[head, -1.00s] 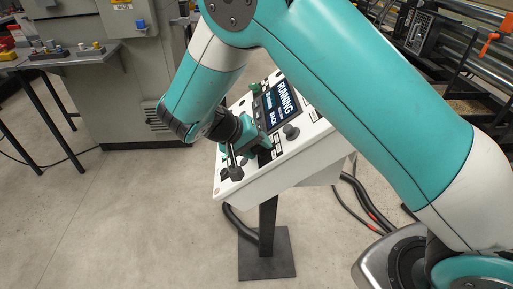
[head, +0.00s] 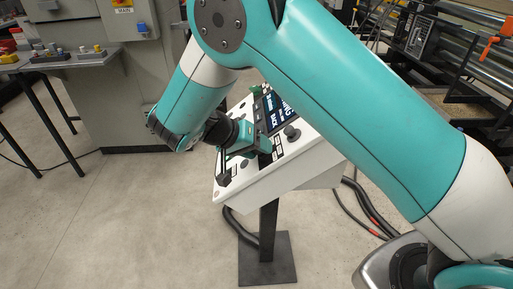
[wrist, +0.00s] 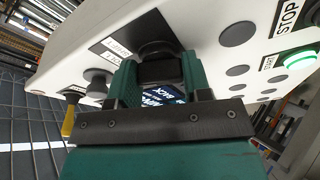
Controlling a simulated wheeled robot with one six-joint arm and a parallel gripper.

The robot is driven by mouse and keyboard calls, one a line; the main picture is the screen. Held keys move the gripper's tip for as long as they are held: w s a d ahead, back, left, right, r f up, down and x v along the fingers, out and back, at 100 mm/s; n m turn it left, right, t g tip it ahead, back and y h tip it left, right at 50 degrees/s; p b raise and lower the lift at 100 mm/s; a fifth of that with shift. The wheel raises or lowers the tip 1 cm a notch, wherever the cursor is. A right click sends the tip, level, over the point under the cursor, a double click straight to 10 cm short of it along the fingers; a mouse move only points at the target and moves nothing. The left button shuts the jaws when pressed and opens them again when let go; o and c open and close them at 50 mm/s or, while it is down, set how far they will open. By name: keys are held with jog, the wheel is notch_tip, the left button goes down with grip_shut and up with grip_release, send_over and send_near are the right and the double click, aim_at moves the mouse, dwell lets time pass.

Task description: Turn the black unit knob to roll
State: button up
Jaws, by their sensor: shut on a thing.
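The white control panel (head: 300,160) stands tilted on a post, in the middle of the head view. My gripper (wrist: 158,82) is at its face, its two green fingers on either side of the black knob (wrist: 157,52) and shut on it. The knob's pointer direction cannot be made out. A white label (wrist: 116,48) with partly readable text lies beside it. In the head view my gripper (head: 262,142) reaches the panel from the left, below the screen, and hides the knob.
The dark screen (head: 270,110) is partly covered by my arm. Another dark knob (head: 291,132) is right of my gripper. The wrist view shows a lit green START button (wrist: 298,62) and several round grey buttons. A grey cabinet (head: 130,90) stands behind; cables run right of the post.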

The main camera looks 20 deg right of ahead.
jog(key=o, duration=0.9)
jog(key=p+v, duration=1)
jog(key=v, duration=0.7)
jog(key=shift+a+r+p, duration=0.1)
jog(key=shift+r+p, duration=0.15)
jog(key=shift+p, duration=0.1)
